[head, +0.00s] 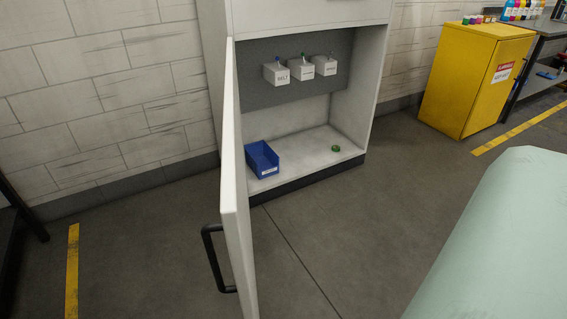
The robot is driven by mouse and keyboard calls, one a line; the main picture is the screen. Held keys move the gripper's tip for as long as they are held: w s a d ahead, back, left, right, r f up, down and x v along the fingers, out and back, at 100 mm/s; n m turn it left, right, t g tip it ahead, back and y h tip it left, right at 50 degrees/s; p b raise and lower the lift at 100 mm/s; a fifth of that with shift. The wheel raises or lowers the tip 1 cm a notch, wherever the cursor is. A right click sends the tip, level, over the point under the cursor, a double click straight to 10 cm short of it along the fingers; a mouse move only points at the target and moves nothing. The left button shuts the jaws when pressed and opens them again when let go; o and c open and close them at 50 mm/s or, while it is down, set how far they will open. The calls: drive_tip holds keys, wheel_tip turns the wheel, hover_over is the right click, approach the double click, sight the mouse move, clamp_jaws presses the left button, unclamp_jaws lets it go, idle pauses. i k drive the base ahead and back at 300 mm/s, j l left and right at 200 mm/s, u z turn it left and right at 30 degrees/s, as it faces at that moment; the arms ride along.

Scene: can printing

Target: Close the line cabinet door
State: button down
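The line cabinet (308,15) is white and stands against the brick wall. Its white door (235,190) is hinged on the left side and stands wide open, swung out toward me. A black bar handle (211,258) sits on the door's left face, near its free edge. My gripper is not in view.
A yellow cabinet (472,80) with a red and white label stands at the right, beside a dark bench (545,75). A pale green rounded surface (500,250) fills the lower right. The grey floor (310,235) before the cabinet is clear. Dark legs (22,212) show at far left.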

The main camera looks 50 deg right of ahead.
sight(236, 224)
drive_tip(key=i+j+z, duration=0.15)
drive_tip(key=z, duration=0.25)
drive_tip(key=i+j+z, duration=0.1)
drive_tip(key=j+z, duration=0.15)
drive_tip(key=z, duration=0.15)
drive_tip(key=i+j+z, duration=0.1)
drive_tip(key=j+z, duration=0.15)
drive_tip(key=z, duration=0.15)
drive_tip(key=j+z, duration=0.2)
drive_tip(key=k+j+z, duration=0.15)
drive_tip(key=j, duration=0.15)
drive_tip(key=k, duration=0.4)
drive_tip(key=j+u, duration=0.15)
drive_tip(key=u, duration=0.2)
drive_tip(key=i, duration=0.05)
